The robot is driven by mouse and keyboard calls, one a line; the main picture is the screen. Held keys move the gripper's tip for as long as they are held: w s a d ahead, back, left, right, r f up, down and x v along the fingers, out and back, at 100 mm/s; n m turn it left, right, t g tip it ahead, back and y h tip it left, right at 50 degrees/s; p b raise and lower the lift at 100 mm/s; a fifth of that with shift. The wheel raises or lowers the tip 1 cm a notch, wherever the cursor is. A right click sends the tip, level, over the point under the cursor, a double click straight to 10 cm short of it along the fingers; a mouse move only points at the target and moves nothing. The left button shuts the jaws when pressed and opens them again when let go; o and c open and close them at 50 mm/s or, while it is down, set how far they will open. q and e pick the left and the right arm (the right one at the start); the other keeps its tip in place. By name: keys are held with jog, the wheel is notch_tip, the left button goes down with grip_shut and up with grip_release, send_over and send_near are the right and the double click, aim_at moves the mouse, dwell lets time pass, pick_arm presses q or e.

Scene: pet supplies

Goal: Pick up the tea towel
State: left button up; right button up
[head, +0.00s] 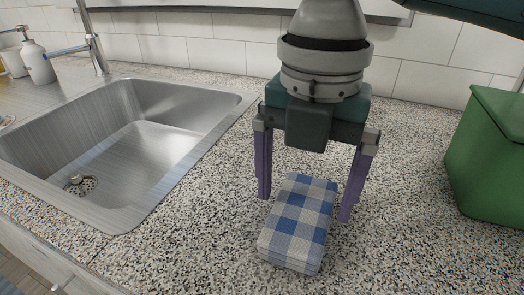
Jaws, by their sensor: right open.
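The tea towel (297,225) is a folded blue and white checked block lying flat on the speckled countertop, right of the sink. My right gripper (305,206) points down over it from behind. Its two purple fingers are spread apart, one on each side of the towel's far end. Whether either fingertip touches the towel or the counter I cannot tell. Nothing is gripped between the fingers. My left gripper is out of view.
A steel sink (150,135) with a tap (92,42) is at the left. A soap dispenser (37,62) stands behind it. A green container (490,150) stands at the right. The counter (400,230) between towel and container is clear.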

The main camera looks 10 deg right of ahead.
aim_at(303, 208)
jog(key=shift+f, duration=1.6)
jog(key=c, duration=1.1)
